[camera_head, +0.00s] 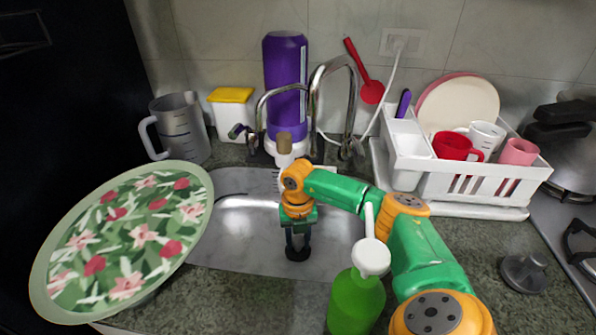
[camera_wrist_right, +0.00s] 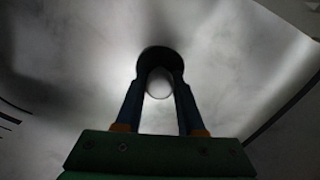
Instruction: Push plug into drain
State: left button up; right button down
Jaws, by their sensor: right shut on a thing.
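My right gripper (camera_head: 298,245) points down into the metal sink (camera_head: 245,225), with its fingers at a dark round piece, the plug (camera_head: 298,256), at the drain on the sink floor. In the right wrist view the two dark fingers of the gripper (camera_wrist_right: 158,100) are shut on it. The plug's dark round edge (camera_wrist_right: 158,53) shows beyond the fingertips, and a pale spot shows between them. The drain opening is hidden under the plug and fingers, so I cannot tell how deep the plug sits. My left gripper is not in view.
A floral plate (camera_head: 130,240) overhangs the sink's left side. A green soap bottle (camera_head: 355,303) stands in front, close to my right arm. The faucet (camera_head: 318,90) rises behind the sink. A white dish rack (camera_head: 475,187) and a dark knobbed disc (camera_head: 524,274) are at right.

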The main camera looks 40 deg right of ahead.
aim_at(298, 239)
jog(key=shift+c, duration=2.2)
grip_release()
jog(key=shift+r, duration=0.1)
notch_tip(298, 239, up, 7)
jog(key=shift+f, duration=0.15)
